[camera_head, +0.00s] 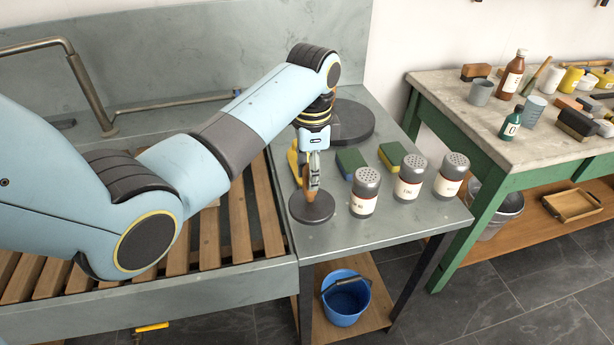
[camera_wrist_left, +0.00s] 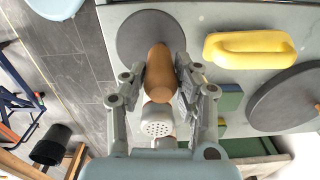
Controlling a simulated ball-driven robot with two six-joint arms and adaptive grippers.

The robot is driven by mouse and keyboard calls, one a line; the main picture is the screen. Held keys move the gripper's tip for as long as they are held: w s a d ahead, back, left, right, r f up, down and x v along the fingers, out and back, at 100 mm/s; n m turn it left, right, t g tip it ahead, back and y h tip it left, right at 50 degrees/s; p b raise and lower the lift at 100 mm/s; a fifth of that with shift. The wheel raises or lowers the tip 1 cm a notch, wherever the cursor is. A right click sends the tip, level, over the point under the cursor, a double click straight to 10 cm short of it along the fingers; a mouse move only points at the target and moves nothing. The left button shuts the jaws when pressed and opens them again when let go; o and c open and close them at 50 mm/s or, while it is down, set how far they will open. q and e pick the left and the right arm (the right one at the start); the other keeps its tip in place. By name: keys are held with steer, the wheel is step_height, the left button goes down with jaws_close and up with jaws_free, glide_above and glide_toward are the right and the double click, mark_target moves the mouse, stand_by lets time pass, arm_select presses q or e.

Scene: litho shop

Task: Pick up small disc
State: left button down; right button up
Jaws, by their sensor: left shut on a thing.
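The small disc (camera_head: 311,214) is a dark grey round plate with an upright orange-brown wooden handle. It rests on the grey side table near the sink's edge. My left gripper (camera_head: 313,184) comes down from above and is shut on the handle. In the left wrist view the handle (camera_wrist_left: 158,75) stands between the fingers of the gripper (camera_wrist_left: 160,78), over the small disc's plate (camera_wrist_left: 140,30). A larger dark disc (camera_head: 352,122) lies further back on the table; it also shows in the left wrist view (camera_wrist_left: 280,102). My right gripper is not in view.
Three shakers with perforated lids (camera_head: 408,178) stand right of the disc. A slatted sink (camera_head: 207,240) is left. A blue bucket (camera_head: 345,300) stands below. A cluttered green-legged table (camera_head: 462,98) is right.

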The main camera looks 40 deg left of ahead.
arm_select(q)
steer(key=s+d+r, duration=0.4)
steer(key=d+r, duration=0.2)
steer(key=d, duration=0.3)
steer(key=shift+s+r+b, duration=0.15)
steer(key=shift+b, duration=0.15)
